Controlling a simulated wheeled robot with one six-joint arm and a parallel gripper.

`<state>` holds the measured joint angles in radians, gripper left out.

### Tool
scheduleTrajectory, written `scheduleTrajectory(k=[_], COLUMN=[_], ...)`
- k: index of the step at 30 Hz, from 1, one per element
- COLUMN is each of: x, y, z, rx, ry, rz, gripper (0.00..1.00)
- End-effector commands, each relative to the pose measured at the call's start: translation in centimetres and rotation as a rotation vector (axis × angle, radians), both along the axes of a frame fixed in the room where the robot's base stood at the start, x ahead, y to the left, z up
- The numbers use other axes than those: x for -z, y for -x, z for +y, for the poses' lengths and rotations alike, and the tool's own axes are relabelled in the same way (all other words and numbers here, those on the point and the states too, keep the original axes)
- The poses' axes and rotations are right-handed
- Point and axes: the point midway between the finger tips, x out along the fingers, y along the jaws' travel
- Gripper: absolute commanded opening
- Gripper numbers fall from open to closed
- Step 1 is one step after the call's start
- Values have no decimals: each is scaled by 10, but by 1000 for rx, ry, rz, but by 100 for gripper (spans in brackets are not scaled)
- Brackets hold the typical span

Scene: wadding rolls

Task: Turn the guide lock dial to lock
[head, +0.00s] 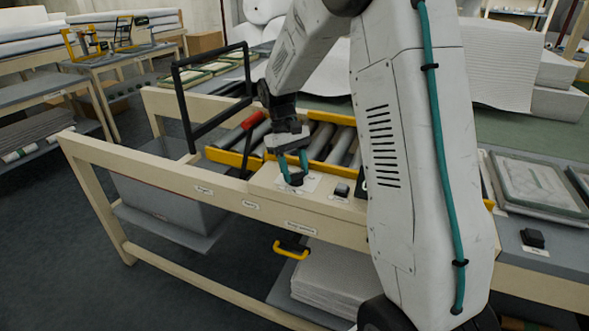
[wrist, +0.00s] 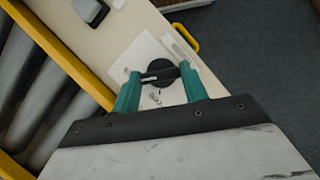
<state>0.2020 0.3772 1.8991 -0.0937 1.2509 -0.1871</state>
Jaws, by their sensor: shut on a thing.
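The guide lock dial (wrist: 160,73) is a round black knob on a white label plate (wrist: 146,52), set on a cream panel. My gripper (wrist: 160,90) has its two teal fingers on either side of the dial and is shut on it. In the head view my gripper (head: 292,174) reaches down to the dial (head: 296,180) on the cream panel (head: 265,181). The dial's lock marks are too small to read and partly hidden by the fingers.
A black rocker-like switch (head: 342,190) sits right of the dial. Grey rollers (head: 318,140) in a yellow frame (head: 232,158) lie behind the panel. A black bar frame (head: 212,97) stands at left. A yellow handle (head: 291,250) hangs below the front rail.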

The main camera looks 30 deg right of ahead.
Motion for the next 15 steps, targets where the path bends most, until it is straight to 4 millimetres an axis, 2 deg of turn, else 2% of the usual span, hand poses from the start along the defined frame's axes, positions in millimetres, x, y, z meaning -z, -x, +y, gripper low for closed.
scheduleTrajectory(k=[6, 15], x=[-1, -1], y=[-1, -1], z=[-1, -1], rx=[102, 158], ry=[1, 0], rz=[-5, -6], gripper=[21, 21])
